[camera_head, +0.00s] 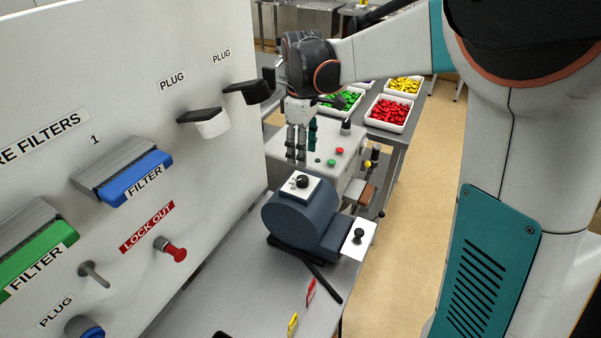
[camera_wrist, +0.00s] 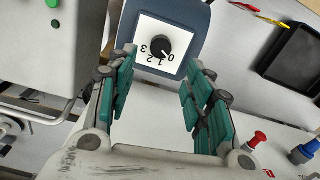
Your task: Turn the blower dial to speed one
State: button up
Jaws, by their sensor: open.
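The blower (camera_head: 302,220) is a rounded blue-grey housing on the metal bench. Its dial (camera_head: 302,181) is a black knob on a white plate on top. The wrist view shows the dial (camera_wrist: 158,46) upside down, with the marks 0, 1, 2 and 3 around its near side. My gripper (camera_head: 300,152) hangs fingers down above and beyond the blower in the head view. In the wrist view my gripper (camera_wrist: 162,75) is open and empty, its fingers to either side of the plate, apart from the knob.
The white panel (camera_head: 215,170) with plugs and filters stands close at left. A white plate with a black knob (camera_head: 358,236) sits at the blower's right. A grey box with coloured buttons (camera_head: 325,150) and bins of red parts (camera_head: 389,113) stand behind.

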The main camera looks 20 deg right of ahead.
aim_at(302, 178)
notch_tip(302, 178, down, 9)
jog(key=shift+r+b, duration=0.2)
jog(key=shift+b, duration=0.25)
jog(key=shift+c, duration=0.6)
jog(key=c, duration=0.9)
